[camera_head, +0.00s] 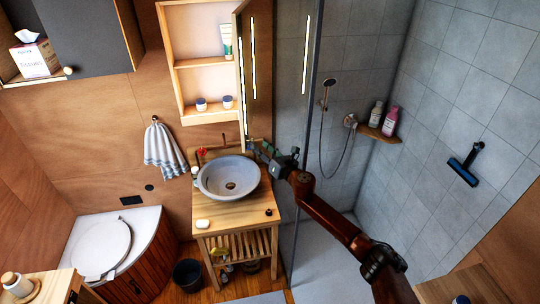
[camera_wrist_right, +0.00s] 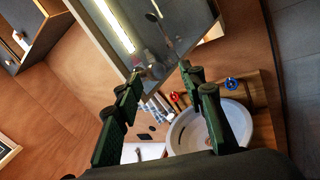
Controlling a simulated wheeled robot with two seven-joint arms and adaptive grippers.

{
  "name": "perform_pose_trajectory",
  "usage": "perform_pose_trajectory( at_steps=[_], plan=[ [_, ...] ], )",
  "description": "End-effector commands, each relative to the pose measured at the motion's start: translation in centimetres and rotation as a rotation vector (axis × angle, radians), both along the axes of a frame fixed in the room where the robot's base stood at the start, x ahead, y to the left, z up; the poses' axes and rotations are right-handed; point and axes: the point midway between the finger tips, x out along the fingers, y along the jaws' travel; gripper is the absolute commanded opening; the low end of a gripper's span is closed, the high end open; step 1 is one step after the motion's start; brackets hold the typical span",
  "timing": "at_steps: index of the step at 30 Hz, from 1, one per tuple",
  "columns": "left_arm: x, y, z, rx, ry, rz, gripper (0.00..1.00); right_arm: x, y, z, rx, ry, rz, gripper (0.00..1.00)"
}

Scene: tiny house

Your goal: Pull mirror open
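The mirror door (camera_head: 247,90) of the wall cabinet (camera_head: 203,62) stands swung out to the right, seen nearly edge-on, and the cabinet's shelves are exposed. In the right wrist view the mirror (camera_wrist_right: 165,38) fills the upper middle, with a lit strip along it. My right gripper (camera_head: 258,147) is at the door's lower end, above the right side of the basin. In the wrist view its two fingers (camera_wrist_right: 163,74) are spread apart, with the mirror's lower edge near the tips. I cannot tell whether they touch it. My left gripper is not in view.
A round grey basin (camera_head: 229,178) sits on a wooden stand (camera_head: 242,212) below the cabinet. A glass shower panel (camera_head: 297,120) stands close to the right of the door. A tube (camera_head: 227,40) and small jars (camera_head: 201,104) are on the shelves. A towel (camera_head: 164,146) hangs left.

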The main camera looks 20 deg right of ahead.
Motion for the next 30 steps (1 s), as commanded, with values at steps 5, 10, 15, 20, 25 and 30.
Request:
perform_pose_trajectory(
  at_steps=[5, 10, 15, 20, 25, 30],
  plan=[
    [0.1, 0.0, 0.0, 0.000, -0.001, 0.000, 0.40, -3.2, -1.3, 0.1, -0.003, -0.001, 0.001, 0.37],
    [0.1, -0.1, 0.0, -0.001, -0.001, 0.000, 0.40, -5.5, -2.1, 0.1, 0.000, -0.001, 0.001, 0.37],
    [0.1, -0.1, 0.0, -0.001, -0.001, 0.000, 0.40, -6.5, -2.5, 0.2, 0.002, -0.001, -0.001, 0.37],
    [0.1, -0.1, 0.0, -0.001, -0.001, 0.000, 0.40, -6.6, -2.5, 0.2, 0.003, -0.002, 0.000, 0.37],
    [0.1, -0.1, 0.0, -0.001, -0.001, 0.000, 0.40, -6.6, -2.5, 0.2, 0.002, -0.003, 0.000, 0.37],
    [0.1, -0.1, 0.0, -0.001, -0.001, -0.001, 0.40, -6.7, -2.5, 0.1, 0.013, 0.002, -0.002, 0.37]
  ],
)
